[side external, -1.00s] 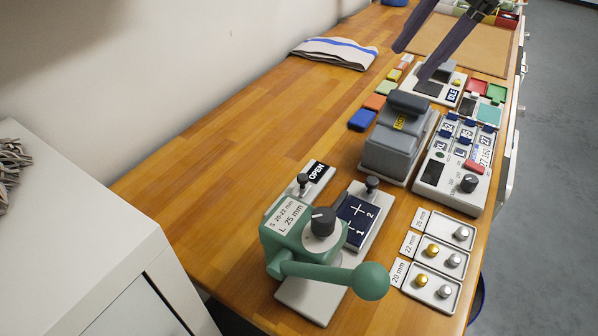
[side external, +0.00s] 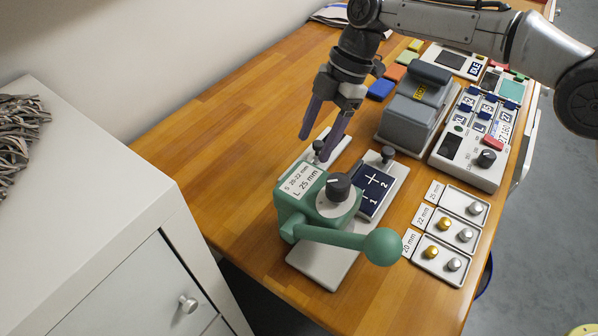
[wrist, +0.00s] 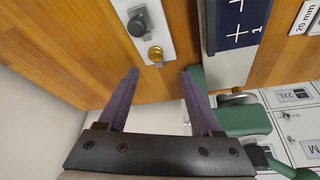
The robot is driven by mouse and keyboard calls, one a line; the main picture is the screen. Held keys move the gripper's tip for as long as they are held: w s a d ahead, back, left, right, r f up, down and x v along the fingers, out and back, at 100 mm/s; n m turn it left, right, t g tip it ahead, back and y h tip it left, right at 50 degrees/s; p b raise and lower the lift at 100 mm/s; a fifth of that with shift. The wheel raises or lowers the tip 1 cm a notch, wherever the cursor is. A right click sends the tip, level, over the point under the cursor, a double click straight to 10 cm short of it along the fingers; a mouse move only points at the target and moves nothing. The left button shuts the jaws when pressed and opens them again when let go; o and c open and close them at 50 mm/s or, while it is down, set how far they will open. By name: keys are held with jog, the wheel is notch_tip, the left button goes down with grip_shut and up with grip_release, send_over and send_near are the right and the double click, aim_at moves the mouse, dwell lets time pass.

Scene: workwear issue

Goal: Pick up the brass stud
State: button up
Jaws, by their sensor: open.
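In the wrist view a round brass stud (wrist: 155,54) sits on a white plate (wrist: 162,38), next to a black knob (wrist: 138,23). My gripper (wrist: 161,73) is open and empty, and the stud appears just beyond the gap between its fingertips. In the side view my gripper (side external: 315,147) points down over the plate behind the green press (side external: 312,203); the stud there is hidden. Two other brass studs lie in trays: one in the 22 mm tray (side external: 464,241), one in the 20 mm tray (side external: 442,269).
The press's green lever ball (side external: 382,246) sticks out to the right. A navy panel marked 1 and 2 (side external: 372,188) lies beside the press. A grey block device (side external: 415,110) and a control box (side external: 462,150) stand behind. Bare wood (side external: 215,130) lies left of my gripper.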

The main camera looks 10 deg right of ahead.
jog(key=shift+w+x, duration=0.2)
jog(key=shift+x, duration=0.95)
jog(key=shift+w+x, duration=0.15)
jog(key=shift+x, duration=1)
jog(key=shift+w+x, duration=0.2)
jog(key=shift+x, duration=1)
grip_shut()
